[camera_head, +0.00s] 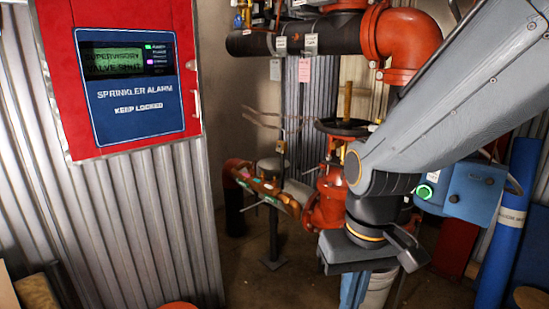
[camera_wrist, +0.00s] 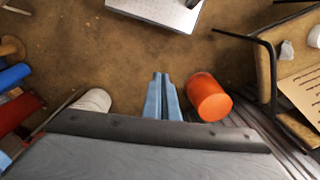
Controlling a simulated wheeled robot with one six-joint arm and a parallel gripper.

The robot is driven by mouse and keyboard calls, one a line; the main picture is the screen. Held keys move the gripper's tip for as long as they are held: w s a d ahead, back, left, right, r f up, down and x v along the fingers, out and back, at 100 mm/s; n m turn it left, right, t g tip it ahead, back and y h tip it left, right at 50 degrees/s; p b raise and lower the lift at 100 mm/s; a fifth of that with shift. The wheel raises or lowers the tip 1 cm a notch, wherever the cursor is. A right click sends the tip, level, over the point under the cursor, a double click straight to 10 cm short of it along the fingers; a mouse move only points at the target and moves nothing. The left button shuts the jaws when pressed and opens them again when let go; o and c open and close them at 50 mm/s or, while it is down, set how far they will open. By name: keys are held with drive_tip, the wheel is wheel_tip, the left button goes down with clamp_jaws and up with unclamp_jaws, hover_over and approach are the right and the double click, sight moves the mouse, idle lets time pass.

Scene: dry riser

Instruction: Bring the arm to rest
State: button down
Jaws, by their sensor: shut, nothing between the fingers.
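My arm comes in from the upper right in the head view and bends down at its wrist, in front of the red valve (camera_head: 325,200) and pipework. My gripper (camera_head: 353,290) points down, with its blue fingers partly cut off by the lower edge. In the wrist view my gripper (camera_wrist: 161,98) shows two blue fingers close together, with nothing between them. They hang over the brown floor (camera_wrist: 130,50), beside an orange cylinder (camera_wrist: 208,97).
A red sprinkler alarm panel (camera_head: 122,60) is on a corrugated wall at left, its display reading "SUPERVISORY VALVE SHUT". A blue box (camera_head: 472,192), a blue roll (camera_head: 508,225) and a whitish bucket (camera_head: 380,290) are near my arm. Open floor shows in the wrist view.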

drive_tip(key=d+r+m+p, duration=0.1)
drive_tip(key=d+r+p, duration=0.5)
drive_tip(key=p, duration=0.4)
drive_tip(key=shift+s+d+m+p, duration=0.25)
drive_tip(key=shift+m+p, duration=0.1)
drive_tip(key=shift+m, duration=0.05)
